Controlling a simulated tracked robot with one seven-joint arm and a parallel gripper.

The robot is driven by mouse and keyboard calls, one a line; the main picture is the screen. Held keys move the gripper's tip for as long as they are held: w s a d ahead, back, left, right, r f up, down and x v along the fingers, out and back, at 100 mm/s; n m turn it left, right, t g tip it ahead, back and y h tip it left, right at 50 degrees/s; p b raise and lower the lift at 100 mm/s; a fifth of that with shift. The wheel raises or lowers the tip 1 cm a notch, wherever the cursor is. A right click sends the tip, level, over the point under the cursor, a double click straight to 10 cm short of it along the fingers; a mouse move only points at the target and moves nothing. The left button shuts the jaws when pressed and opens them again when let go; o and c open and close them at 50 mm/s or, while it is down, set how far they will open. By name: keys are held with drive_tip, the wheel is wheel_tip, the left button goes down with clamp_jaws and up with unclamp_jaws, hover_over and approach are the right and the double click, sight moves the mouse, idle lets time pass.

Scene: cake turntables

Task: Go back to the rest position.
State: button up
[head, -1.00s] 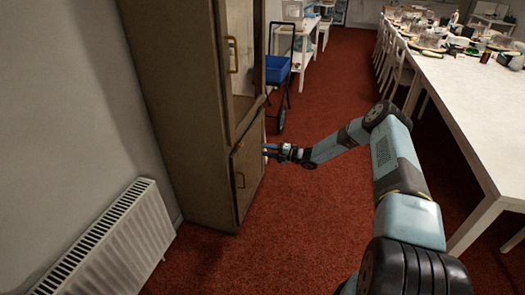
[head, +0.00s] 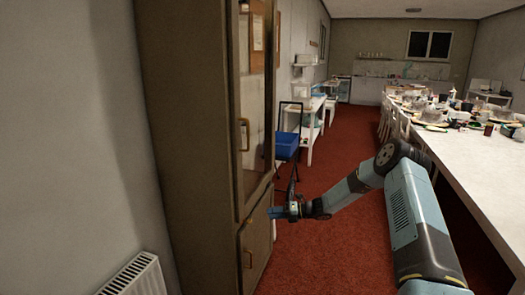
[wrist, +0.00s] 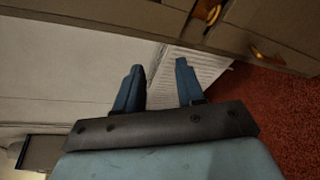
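My gripper (head: 274,212) is at the end of my blue-and-black arm in the head view, in front of the tall cabinet's right side as seen in the picture. The wrist view shows my gripper (wrist: 158,65) with its two blue fingers apart and nothing between them. The head view does not show whether the fingers touch the cabinet (head: 185,150).
The cabinet has a lower door (head: 256,250) with a brass handle. A white radiator (head: 135,278) is at lower left. A long white table (head: 485,165) with cluttered turntables is at right. Red carpet (head: 335,255) lies open between.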

drive_tip(key=s+d+r+n+g+h, duration=0.1)
drive_tip(key=s+d+r+n+h, duration=0.3)
drive_tip(key=s+r+n, duration=0.9)
drive_tip(key=s+d+r+n+g+h, duration=0.1)
drive_tip(key=s+r+n+h, duration=0.65)
drive_tip(key=r, duration=0.85)
drive_tip(key=s+d+r+n+t+h, duration=0.1)
drive_tip(key=s+d+r+n+t, duration=0.1)
drive_tip(key=s, duration=0.8)
drive_tip(key=s+d+r+n+t+h, duration=0.1)
drive_tip(key=s+d+r+n, duration=0.4)
drive_tip(key=s, duration=0.6)
drive_tip(key=s+d+r+n+t+h, duration=0.2)
drive_tip(key=s+d+r+n, duration=0.2)
drive_tip(key=s, duration=0.6)
drive_tip(key=shift+s+d+n+t, duration=0.25)
drive_tip(key=shift+d+n+t, duration=0.1)
drive_tip(key=shift+d, duration=0.75)
drive_tip(key=shift+s, duration=0.1)
drive_tip(key=shift+c, duration=0.5)
